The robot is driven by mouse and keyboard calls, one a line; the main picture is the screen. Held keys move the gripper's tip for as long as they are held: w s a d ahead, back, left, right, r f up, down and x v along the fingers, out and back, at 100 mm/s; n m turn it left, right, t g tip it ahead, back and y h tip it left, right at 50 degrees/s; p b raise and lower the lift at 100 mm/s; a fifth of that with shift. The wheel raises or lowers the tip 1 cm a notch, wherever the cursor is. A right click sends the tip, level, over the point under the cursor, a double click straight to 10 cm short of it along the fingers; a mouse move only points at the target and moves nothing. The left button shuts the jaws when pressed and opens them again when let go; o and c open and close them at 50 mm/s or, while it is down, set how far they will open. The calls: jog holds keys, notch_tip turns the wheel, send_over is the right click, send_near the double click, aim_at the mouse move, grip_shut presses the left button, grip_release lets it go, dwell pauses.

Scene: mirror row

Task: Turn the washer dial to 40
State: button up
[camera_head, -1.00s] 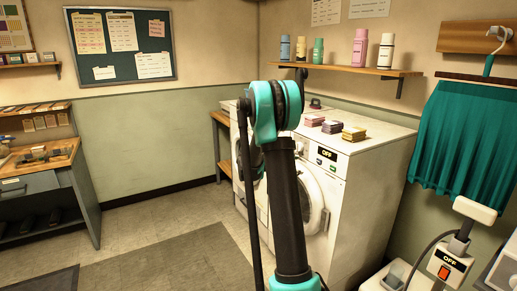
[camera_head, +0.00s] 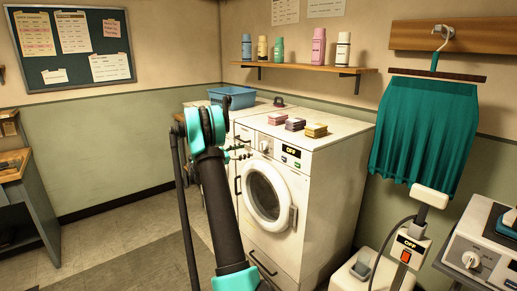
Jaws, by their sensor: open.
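The white washer (camera_head: 325,195) stands against the back wall, with a round door (camera_head: 265,192) in its front. The dial's markings are too small to read. My gripper (camera_head: 246,151) shows as small dark fingers past my arm, just left of the dial in the picture. It is open and holds nothing that I can see. Whether it touches the washer I cannot tell. My upright arm hides part of the gripper's mount and the neighbouring white unit.
Pink, dark and yellow stacks (camera_head: 295,124) lie on the washer top; a blue basket (camera_head: 232,97) sits behind. Bottles stand on a wall shelf (camera_head: 310,67). A teal skirt (camera_head: 425,135) hangs at right above a steamer-like unit with an OFF switch. Floor shows at left.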

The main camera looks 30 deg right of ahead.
aim_at(263, 146)
jog(key=d, duration=0.9)
jog(key=shift+d, duration=0.15)
jog(key=c, duration=1.2)
jog(key=shift+o, duration=0.2)
